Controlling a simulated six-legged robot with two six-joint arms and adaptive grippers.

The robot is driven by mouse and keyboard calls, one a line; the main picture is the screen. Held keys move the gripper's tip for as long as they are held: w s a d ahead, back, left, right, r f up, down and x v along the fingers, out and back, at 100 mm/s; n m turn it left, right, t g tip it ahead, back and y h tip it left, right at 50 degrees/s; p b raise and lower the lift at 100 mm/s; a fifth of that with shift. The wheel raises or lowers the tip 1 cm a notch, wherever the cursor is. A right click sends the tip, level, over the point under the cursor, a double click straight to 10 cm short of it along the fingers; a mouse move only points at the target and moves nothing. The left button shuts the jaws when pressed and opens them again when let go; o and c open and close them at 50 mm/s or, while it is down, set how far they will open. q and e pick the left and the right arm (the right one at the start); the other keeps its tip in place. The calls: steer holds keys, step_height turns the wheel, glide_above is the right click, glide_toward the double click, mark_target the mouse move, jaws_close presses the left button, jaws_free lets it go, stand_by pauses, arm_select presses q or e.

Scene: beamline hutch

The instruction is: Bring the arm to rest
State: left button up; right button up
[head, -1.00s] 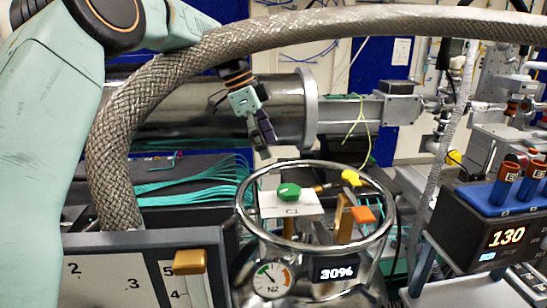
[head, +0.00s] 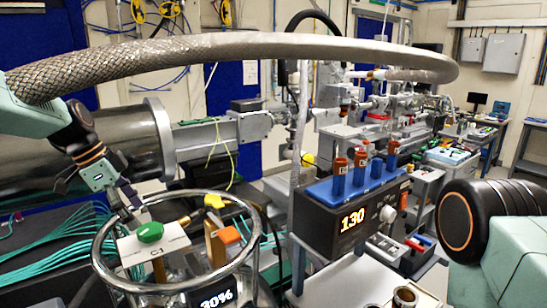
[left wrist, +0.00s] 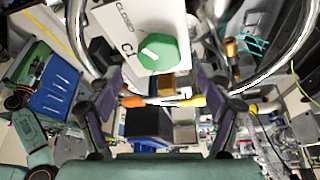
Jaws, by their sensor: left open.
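My left gripper (head: 126,200) is at the left of the head view, just above and behind the rim of a round steel vessel (head: 256,232). Its jaws are open with nothing between them. A green knob (head: 150,232) on a white plate marked C1 (head: 172,243) is close to the fingers. In the left wrist view the open fingers (left wrist: 165,108) stand apart at either side, and the green knob (left wrist: 158,52) shows above the gap between them. I cannot tell if a finger touches the plate. My right gripper is not in view.
Yellow (head: 215,201) and orange (head: 229,236) handles stand inside the vessel beside the knob. A thick braided hose (head: 230,47) arches overhead. A black box reading 130 (head: 338,235) with a blue tube rack (head: 350,187) stands to the right.

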mark_target(148, 228)
arm_select(q)
steer(key=shift+x, duration=2.2)
